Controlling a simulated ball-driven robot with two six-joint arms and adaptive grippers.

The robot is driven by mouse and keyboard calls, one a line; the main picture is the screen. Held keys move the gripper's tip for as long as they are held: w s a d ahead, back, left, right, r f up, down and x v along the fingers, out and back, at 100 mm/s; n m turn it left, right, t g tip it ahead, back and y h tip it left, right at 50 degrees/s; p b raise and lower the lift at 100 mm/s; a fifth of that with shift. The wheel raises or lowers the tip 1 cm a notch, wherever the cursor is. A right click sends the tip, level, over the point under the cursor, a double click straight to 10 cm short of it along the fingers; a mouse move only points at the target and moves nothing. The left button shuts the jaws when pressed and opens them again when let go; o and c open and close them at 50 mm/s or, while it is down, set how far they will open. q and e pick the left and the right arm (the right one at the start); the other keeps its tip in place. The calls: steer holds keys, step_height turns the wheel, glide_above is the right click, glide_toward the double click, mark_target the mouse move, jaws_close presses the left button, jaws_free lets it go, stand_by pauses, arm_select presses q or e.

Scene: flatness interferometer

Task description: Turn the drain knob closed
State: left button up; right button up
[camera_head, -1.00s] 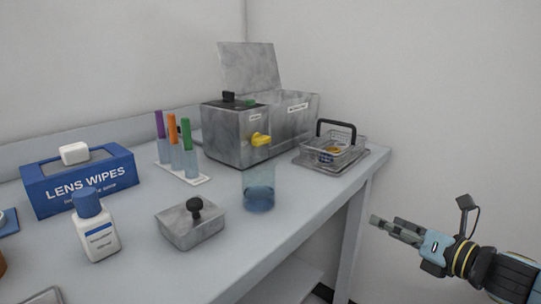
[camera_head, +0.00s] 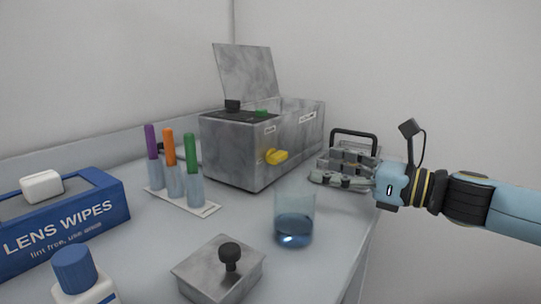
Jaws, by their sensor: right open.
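The drain knob looks to be the yellow knob (camera_head: 276,156) on the front of the grey metal bath (camera_head: 240,150), whose lid stands open. The knob sticks out to the right, its handle close to level. My right gripper (camera_head: 318,178) is open and to the right of the knob, apart from it, with its fingers pointing left. It is in front of the wire basket (camera_head: 354,136) and hides part of it. My left gripper is not in view.
A glass beaker of blue liquid (camera_head: 294,222) stands below the knob, near the table's right edge. A grey box with a black knob (camera_head: 222,268) is in front. Colored tubes in a rack (camera_head: 184,205), a lens wipes box (camera_head: 62,220) and a white bottle (camera_head: 80,280) are at left.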

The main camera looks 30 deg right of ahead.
mark_target(282, 157)
steer(key=shift+w, duration=0.1)
steer(key=shift+b+x, duration=0.35)
steer(key=shift+x, duration=0.75)
steer(key=p+x, duration=0.2)
steer(key=x, duration=0.4)
steer(key=shift+w+a+r, duration=0.1)
steer(key=shift+w+a, duration=0.05)
steer(key=shift+w, duration=0.15)
steer(key=shift+w+a, duration=0.35)
steer(key=shift+w, duration=0.25)
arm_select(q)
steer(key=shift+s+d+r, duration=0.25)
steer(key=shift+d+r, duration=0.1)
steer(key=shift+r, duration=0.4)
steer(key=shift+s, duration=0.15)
arm_select(e)
steer(key=shift+c, duration=0.4)
steer(key=c, duration=1.1)
